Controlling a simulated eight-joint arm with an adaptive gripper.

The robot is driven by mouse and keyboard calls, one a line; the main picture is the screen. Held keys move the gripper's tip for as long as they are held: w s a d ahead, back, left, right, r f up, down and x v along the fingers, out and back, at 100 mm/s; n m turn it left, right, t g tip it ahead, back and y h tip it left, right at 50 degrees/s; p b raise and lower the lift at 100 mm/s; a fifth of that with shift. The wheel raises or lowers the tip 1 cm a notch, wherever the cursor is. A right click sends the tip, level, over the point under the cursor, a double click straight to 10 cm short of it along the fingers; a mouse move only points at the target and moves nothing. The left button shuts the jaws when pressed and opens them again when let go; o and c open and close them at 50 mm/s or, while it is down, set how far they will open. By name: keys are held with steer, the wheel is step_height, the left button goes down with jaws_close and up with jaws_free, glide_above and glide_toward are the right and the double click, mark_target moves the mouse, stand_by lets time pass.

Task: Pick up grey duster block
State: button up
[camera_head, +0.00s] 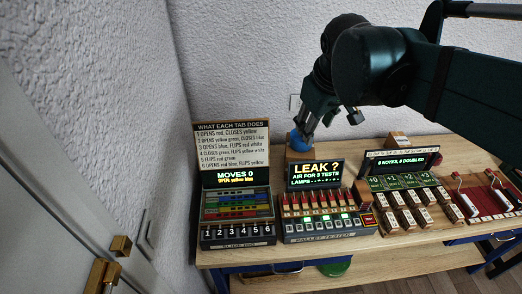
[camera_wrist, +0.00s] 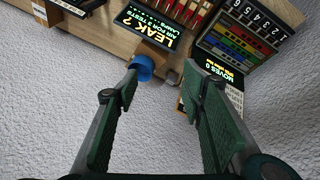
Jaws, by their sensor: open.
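My gripper (camera_head: 328,122) hangs above the back edge of the bench, behind the "LEAK ?" panel. In the wrist view its two fingers (camera_wrist: 160,72) are spread apart with nothing held between them. A small greyish piece (camera_wrist: 171,77) shows between the fingertips at the bench's back edge; it may be the grey duster block, but I cannot tell for sure. A blue round object (camera_wrist: 143,67) is beside the left fingertip, next to a wooden block (camera_wrist: 150,50). In the head view the blue object (camera_head: 299,141) is partly covered by my gripper.
The pallet tester with its "LEAK ?" panel (camera_head: 315,174) stands in front. The slide unit with "MOVES 0" (camera_head: 235,177) and a text board (camera_head: 231,146) is left. A note panel (camera_head: 402,160) and red unit (camera_head: 481,198) are right. A textured wall (camera_head: 260,60) is close behind.

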steer(key=w+a+r+n+g+h+p, duration=0.1)
steer(key=w+n, duration=0.1)
steer(key=w, duration=0.3)
steer(key=w+a+r+n+g+p, duration=0.1)
steer(key=w+a+n, duration=0.1)
steer(key=w, duration=0.4)
steer(key=w+a+f+n+g+h+p, duration=0.1)
steer(key=w+a+f+n+p, duration=0.2)
steer(key=w, duration=0.5)
steer(key=w+a+f+n+g+h+p, duration=0.1)
steer(key=w+a+f+n, duration=0.1)
steer(key=w+a+f, duration=0.45)
steer(key=w+a+n+g+h+p, duration=0.1)
steer(key=w+a+n, duration=0.15)
steer(key=w, duration=0.75)
step_height(320, 180, down, 24)
steer(key=shift+d+r, duration=0.15)
steer(key=shift+r, duration=0.05)
steer(key=shift+s+n, duration=0.1)
steer(key=shift+n, duration=0.15)
steer(key=shift+p+x, duration=0.3)
steer(key=shift+x, duration=0.95)
steer(key=shift+p+x, duration=0.4)
steer(key=shift+x, duration=2.25)
